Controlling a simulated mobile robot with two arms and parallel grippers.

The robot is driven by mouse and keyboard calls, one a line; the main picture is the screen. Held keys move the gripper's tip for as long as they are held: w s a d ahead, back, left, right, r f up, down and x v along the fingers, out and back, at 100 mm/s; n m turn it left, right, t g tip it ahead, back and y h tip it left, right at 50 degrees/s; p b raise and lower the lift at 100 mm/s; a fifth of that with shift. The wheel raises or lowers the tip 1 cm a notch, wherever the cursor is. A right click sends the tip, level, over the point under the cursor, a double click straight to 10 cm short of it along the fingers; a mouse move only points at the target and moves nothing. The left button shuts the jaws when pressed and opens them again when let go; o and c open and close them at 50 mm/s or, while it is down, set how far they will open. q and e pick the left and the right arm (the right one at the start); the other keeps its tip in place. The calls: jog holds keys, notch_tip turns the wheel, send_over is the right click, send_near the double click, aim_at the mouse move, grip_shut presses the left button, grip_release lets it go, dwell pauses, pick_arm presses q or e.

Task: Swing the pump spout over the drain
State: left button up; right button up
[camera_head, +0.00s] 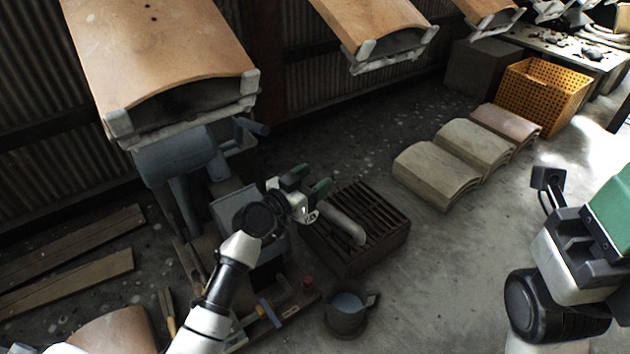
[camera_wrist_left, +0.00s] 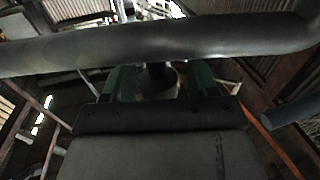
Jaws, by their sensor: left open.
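The pump spout (camera_head: 343,222) is a grey curved pipe. In the head view its outer end shows over the slats of the dark slotted drain (camera_head: 395,238). My left gripper (camera_head: 307,184), with green fingers, is open beside the spout's inner end. In the left wrist view, a grey pipe (camera_wrist_left: 150,45) crosses in front of the fingertips; I cannot tell whether the fingers touch it. The grey pump body (camera_head: 232,205) is partly hidden by my left arm. Part of my right arm's end (camera_head: 580,245) shows at the right edge; its fingers are not clear.
A grey mug-like pot (camera_head: 346,314) stands in front of the drain. Curved tiles (camera_head: 437,172) lie to its right, with a yellow perforated crate (camera_head: 540,92) behind. Open floor lies right of the drain.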

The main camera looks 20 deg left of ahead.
pick_arm(q)
jog(key=shift+w+d, duration=0.2)
jog(key=shift+w, duration=0.1)
grip_shut()
